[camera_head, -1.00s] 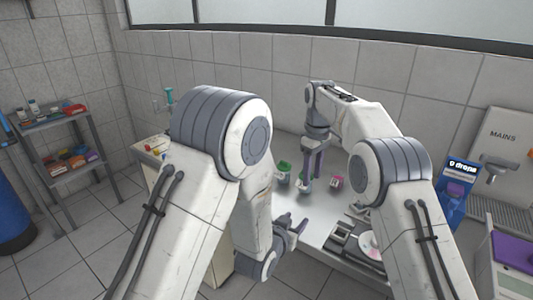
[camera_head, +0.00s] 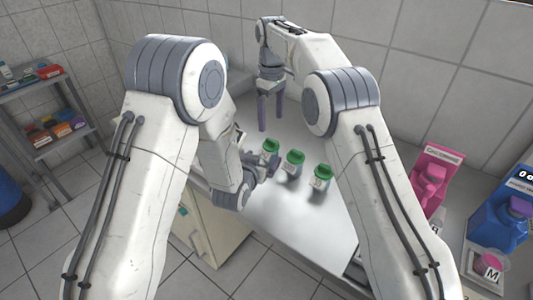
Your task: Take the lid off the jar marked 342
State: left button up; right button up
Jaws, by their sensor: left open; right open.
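Three jars with green lids stand upright in a slanting row on the pale table: the left jar (camera_head: 270,149), the middle jar (camera_head: 293,164) and the right jar (camera_head: 321,178). Their labels are too small to read, so I cannot tell which is marked 342. My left gripper (camera_head: 266,166) is open, low beside the left jar and partly in front of its base; whether it touches the jar is unclear. My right gripper (camera_head: 270,120) is open and empty, pointing down behind the left jar, with its two fingers apart.
The table (camera_head: 305,218) is clear in front of the jars. A pink container (camera_head: 432,178) and a blue container (camera_head: 505,212) stand at the right, near a small pink item marked M (camera_head: 489,266). A shelf (camera_head: 55,145) stands at the far left.

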aim_at(266, 155)
pick_arm(q)
jog(key=x, duration=0.6)
jog(key=shift+d+f, duration=0.15)
pick_arm(e)
jog(key=shift+s, duration=0.1)
